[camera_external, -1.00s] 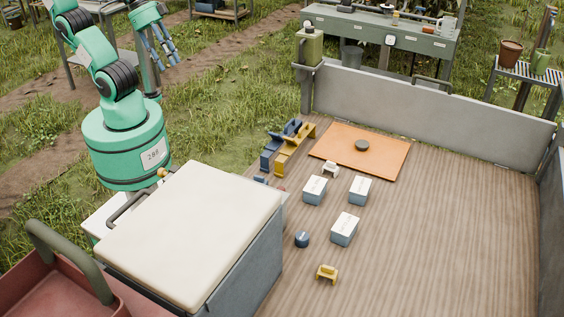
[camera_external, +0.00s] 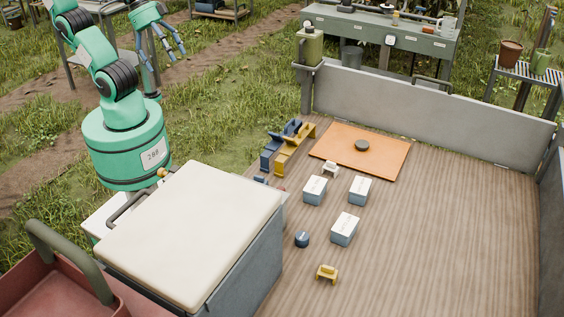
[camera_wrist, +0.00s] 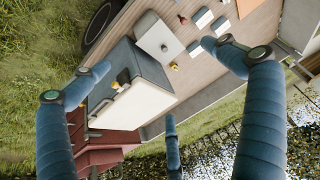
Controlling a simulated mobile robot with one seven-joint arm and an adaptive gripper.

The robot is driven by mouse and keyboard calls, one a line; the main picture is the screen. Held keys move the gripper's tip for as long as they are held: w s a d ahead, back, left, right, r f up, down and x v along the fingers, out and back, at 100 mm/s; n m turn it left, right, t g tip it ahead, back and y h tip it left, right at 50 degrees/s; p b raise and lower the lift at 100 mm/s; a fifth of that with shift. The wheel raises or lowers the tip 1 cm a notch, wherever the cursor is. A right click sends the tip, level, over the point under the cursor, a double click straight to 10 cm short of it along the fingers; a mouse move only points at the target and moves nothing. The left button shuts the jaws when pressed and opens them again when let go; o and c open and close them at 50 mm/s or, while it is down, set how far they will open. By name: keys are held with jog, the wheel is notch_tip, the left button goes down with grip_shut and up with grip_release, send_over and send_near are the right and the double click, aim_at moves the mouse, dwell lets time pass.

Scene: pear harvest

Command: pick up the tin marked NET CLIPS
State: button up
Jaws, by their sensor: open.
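Three grey-blue tins with white lettered lids stand on the wooden truck bed: a back left tin (camera_external: 315,190), a back right tin (camera_external: 360,190) and a front tin (camera_external: 345,229). The lettering is too small to read, so I cannot tell which is marked NET CLIPS. Tins also show small near the top of the wrist view (camera_wrist: 204,19). My gripper (camera_external: 168,50) is open and empty, over the grass at upper left, well away from the tins. In the wrist view its blue fingers (camera_wrist: 160,78) are spread wide.
An orange board (camera_external: 390,156) with a dark disc (camera_external: 362,145) lies behind the tins. A dark blue round container (camera_external: 302,239), yellow piece (camera_external: 327,272) and blue and yellow holders (camera_external: 286,146) are nearby. A cream-topped box (camera_external: 190,235) stands at left. Grey side walls (camera_external: 430,112) bound the bed.

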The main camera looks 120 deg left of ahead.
jog(key=w+r+p, duration=0.3)
jog(key=w+p, duration=0.2)
jog(key=w, duration=1.5)
jog(key=w+f+h+p, duration=0.1)
jog(key=w+f+p, duration=0.15)
jog(key=w, duration=0.75)
jog(key=w+f+p, duration=0.1)
jog(key=w+f, duration=0.3)
jog(key=w, duration=0.5)
jog(key=w+a+f+p, duration=0.4)
jog(key=w+f+p, duration=0.1)
jog(key=w+f, duration=1)
jog(key=w+a+f+p, duration=0.1)
jog(key=w+f, duration=0.1)
jog(key=f, duration=0.8)
jog(key=w+a+f+g+p, duration=0.1)
jog(key=w+a+f+p, duration=0.1)
jog(key=f, duration=0.9)
jog(key=shift+a+f+m+y, duration=0.15)
jog(key=shift+a+m+y, duration=0.15)
jog(key=shift+y, duration=0.1)
jog(key=shift+w, duration=0.1)
